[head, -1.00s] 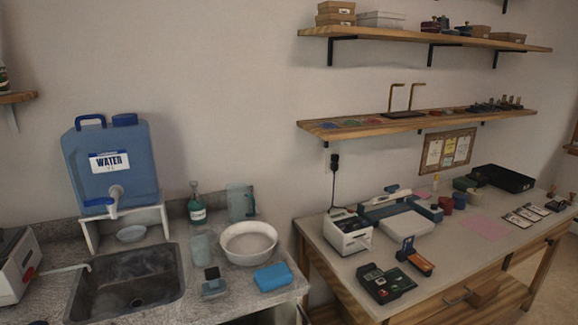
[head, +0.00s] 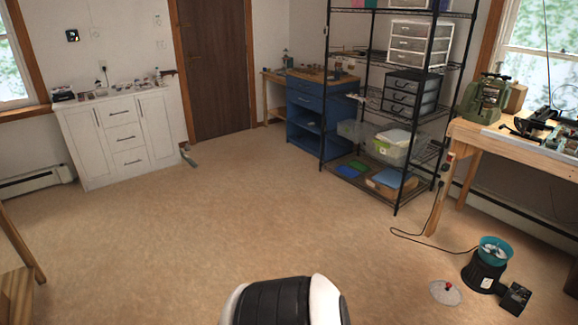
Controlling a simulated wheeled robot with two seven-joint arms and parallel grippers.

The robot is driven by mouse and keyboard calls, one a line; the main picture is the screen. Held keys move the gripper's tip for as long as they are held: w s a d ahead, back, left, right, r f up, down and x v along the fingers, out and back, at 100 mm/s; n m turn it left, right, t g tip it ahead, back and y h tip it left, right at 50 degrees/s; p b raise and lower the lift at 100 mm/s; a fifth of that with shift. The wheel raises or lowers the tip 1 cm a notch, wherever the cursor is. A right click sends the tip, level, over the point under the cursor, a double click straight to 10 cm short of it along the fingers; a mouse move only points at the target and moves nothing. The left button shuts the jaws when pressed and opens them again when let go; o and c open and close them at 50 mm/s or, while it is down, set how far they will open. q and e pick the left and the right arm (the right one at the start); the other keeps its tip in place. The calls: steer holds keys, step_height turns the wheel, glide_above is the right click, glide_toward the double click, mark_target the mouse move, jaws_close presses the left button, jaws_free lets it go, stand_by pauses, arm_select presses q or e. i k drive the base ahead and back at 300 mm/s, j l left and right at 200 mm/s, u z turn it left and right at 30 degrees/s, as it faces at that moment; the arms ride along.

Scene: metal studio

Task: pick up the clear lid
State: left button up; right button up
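A round, see-through disc with a small red knob, which looks like the clear lid (head: 440,296), lies flat on the floor at the lower right. It is beside a black machine with a teal bowl on top (head: 495,244), a little to its left and apart from it. Neither of my grippers shows in the head view, so nothing is seen near the lid.
A small black box (head: 516,299) stands by the machine, and a dark cord (head: 420,240) runs over the floor. A wooden workbench (head: 510,150) is at the right. Black wire shelving (head: 455,67) stands at the back. Open floor (head: 220,220) fills the middle.

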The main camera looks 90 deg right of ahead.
mark_target(453, 297)
steer(key=z, duration=4.1)
steer(key=i, duration=0.45)
